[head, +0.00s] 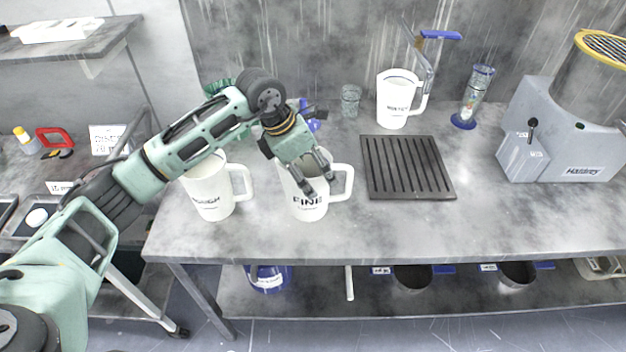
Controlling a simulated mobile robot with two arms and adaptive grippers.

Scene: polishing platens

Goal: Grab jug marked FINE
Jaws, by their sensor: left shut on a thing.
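The white jug marked FINE (306,208) stands upright on the grey bench, with its handle to the right. My left gripper (320,188) reaches down over it from the upper left and is shut on the jug, with its fingers at the jug's upper part. The gripper hides much of the jug's rim and opening. A second white jug, its label ending in OUGH (207,196), stands just to the left, with its handle towards the FINE jug. A third white jug with a label (395,102) stands farther back under a tap. My right gripper does not show.
A dark slotted drain plate (408,168) lies right of the FINE jug. A glass beaker (350,100), a blue-based measuring cylinder (472,98) and a grey machine (560,150) stand farther back or right. The bench front (480,228) is clear.

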